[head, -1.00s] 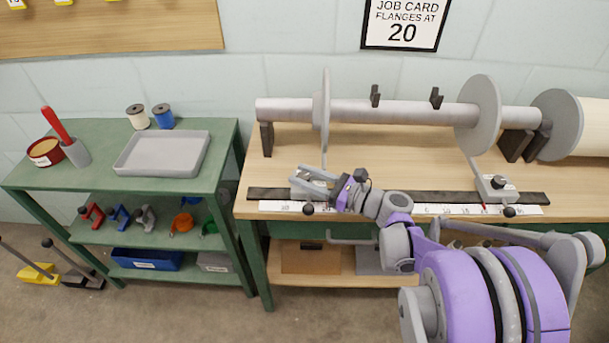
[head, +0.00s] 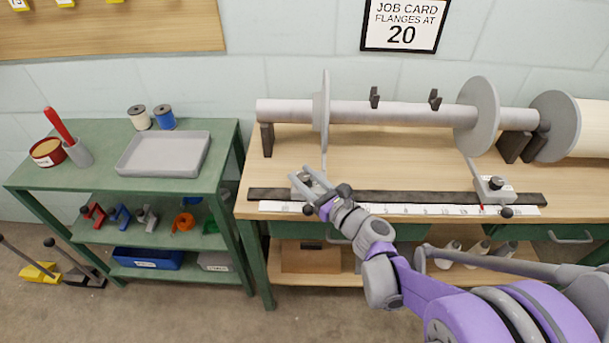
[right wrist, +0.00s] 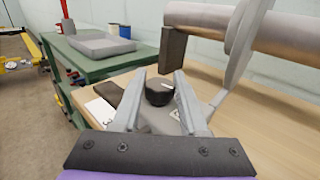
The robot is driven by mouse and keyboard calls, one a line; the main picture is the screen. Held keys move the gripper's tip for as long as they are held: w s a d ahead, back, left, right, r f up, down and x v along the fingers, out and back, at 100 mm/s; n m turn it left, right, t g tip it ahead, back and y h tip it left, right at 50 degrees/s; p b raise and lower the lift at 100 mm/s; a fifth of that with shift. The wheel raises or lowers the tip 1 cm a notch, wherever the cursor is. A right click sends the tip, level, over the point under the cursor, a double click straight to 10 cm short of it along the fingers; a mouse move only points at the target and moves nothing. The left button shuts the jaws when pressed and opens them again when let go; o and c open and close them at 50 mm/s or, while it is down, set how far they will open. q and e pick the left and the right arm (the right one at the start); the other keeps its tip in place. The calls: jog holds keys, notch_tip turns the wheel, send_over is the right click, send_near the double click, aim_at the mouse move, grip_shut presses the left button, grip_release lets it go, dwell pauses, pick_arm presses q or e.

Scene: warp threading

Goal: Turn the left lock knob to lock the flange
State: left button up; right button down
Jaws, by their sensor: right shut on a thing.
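The left lock knob (right wrist: 158,93) is a black round knob with a white mark, on a grey block at the base of the left flange. In the right wrist view it sits between the two fingers of my right gripper (right wrist: 159,82), which is shut on it. In the head view my right gripper (head: 308,184) covers most of the block and the knob. The left flange (head: 325,112) is an upright grey disc around the grey beam (head: 400,112). It also shows in the right wrist view (right wrist: 243,52). My left gripper is not in view.
The white scale (head: 400,209) runs along the bench front beside a black rail (head: 420,197). The right flange (head: 477,115) has its own block with a black knob (head: 496,183). A job card (head: 402,24) reads flanges at 20. A green shelf unit (head: 100,185) stands left.

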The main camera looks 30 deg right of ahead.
jog(key=shift+m+h, duration=0.7)
jog(key=shift+h, duration=0.7)
jog(key=shift+c, duration=2.2)
grip_release()
jog(key=s+p, duration=0.1)
jog(key=s, duration=1)
jog(key=shift+d, duration=0.1)
